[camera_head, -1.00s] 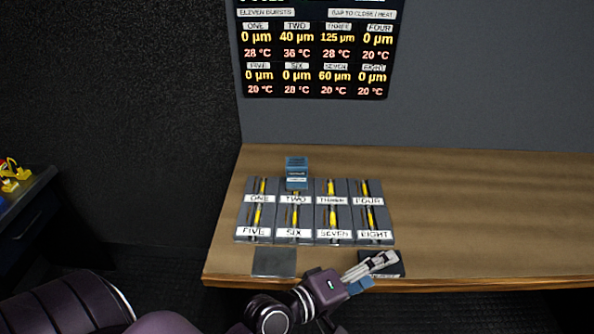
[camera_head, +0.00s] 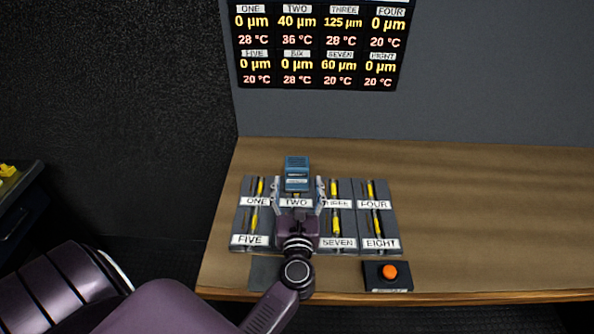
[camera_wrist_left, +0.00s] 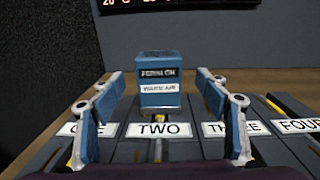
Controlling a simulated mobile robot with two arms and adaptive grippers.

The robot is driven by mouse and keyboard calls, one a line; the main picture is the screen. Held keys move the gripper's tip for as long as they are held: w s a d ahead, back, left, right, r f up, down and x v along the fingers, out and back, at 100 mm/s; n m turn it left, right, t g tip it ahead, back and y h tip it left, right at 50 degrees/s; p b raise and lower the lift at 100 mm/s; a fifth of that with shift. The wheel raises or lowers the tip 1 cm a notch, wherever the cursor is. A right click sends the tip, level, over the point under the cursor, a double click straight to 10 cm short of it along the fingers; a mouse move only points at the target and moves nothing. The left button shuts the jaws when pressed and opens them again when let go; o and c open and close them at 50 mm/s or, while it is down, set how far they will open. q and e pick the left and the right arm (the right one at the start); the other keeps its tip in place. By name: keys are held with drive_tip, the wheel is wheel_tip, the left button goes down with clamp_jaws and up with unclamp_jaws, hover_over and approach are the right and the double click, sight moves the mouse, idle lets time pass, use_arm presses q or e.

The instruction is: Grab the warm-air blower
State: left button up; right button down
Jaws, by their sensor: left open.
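The warm-air blower (camera_head: 297,173) is a small blue box with a white label. It stands over the upper end of the slot labelled TWO on the grey slotted block. In the left wrist view the blower (camera_wrist_left: 159,80) stands upright, straight ahead between the fingers and a little beyond their tips. My left gripper (camera_head: 297,187) is open and empty, its fingers spread on either side of the TWO label. It hides slot SIX in the head view. The left gripper's fingers also frame the blower in the left wrist view (camera_wrist_left: 160,85). My right gripper is not in view.
The grey block (camera_head: 247,221) has several labelled slots with yellow strips. A black box with an orange button (camera_head: 389,271) and a dark flat pad (camera_head: 264,271) lie near the table's front edge. A readout screen (camera_head: 318,45) hangs behind. The wooden table (camera_head: 490,210) is clear at right.

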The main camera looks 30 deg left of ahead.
sight(297, 175)
use_arm(q)
drive_tip(key=shift+w+a+r, duration=0.2)
drive_tip(key=shift+w+a, duration=0.1)
drive_tip(key=shift+w, duration=0.15)
drive_tip(key=p+x, duration=0.2)
drive_tip(key=x, duration=0.2)
drive_tip(key=shift+w+a+f, duration=0.15)
drive_tip(key=shift+w+a, duration=0.05)
drive_tip(key=shift+w+a+f, duration=0.1)
drive_tip(key=shift+w+a, duration=0.15)
drive_tip(key=shift+w, duration=0.15)
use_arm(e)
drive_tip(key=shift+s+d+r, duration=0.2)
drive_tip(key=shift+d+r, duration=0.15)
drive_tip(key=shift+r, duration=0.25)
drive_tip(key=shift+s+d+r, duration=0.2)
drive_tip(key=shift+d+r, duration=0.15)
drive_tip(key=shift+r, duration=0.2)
use_arm(q)
drive_tip(key=c, duration=1.5)
drive_tip(key=shift+c, duration=0.5)
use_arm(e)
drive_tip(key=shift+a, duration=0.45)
